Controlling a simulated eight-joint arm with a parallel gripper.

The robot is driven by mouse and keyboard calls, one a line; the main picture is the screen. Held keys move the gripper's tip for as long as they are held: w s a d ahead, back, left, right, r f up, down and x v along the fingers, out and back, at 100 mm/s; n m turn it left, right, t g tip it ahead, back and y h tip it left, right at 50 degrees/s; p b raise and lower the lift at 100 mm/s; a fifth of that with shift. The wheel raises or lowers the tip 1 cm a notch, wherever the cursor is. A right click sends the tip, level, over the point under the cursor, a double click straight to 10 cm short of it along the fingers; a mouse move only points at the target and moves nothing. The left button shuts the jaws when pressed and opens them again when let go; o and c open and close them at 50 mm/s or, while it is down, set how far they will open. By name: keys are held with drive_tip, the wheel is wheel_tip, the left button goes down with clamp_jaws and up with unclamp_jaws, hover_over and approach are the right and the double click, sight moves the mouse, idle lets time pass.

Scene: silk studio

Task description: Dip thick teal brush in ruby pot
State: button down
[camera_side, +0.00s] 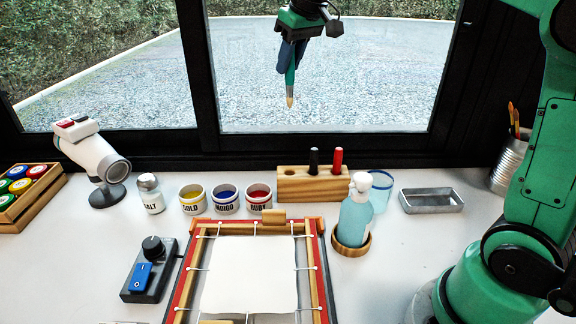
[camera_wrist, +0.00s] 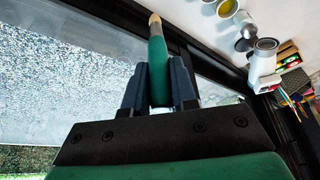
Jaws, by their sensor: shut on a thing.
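My gripper (camera_side: 290,56) is shut on the thick teal brush (camera_side: 290,78) and holds it high above the table, in front of the window in the side view. The brush hangs nearly upright with its pale tip (camera_side: 290,101) down. In the wrist view the brush (camera_wrist: 157,62) sits between the two dark fingers of my gripper (camera_wrist: 159,82). The ruby pot (camera_side: 259,198), a white cup with red inside, stands on the table well below and left of the brush. The brush is apart from it.
The indigo pot (camera_side: 225,199) and gold pot (camera_side: 192,199) stand left of the ruby pot, then a salt shaker (camera_side: 150,193). A wooden brush block (camera_side: 312,188) with two brushes and a spray bottle (camera_side: 354,215) stand right. A framed white cloth (camera_side: 250,275) lies in front.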

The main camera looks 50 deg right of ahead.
drive_tip(key=shift+w+a+f, duration=0.35)
drive_tip(key=shift+a+f, duration=0.85)
drive_tip(key=shift+f, duration=2.1)
drive_tip(key=shift+w+a+f, duration=0.35)
drive_tip(key=shift+a+f, duration=0.8)
drive_tip(key=shift+f, duration=2.2)
drive_tip(key=shift+w+a+f, duration=0.35)
drive_tip(key=shift+a+f, duration=0.85)
drive_tip(key=shift+f, duration=2.1)
wheel_tip(320, 180, up, 7)
drive_tip(key=shift+f, duration=0.2)
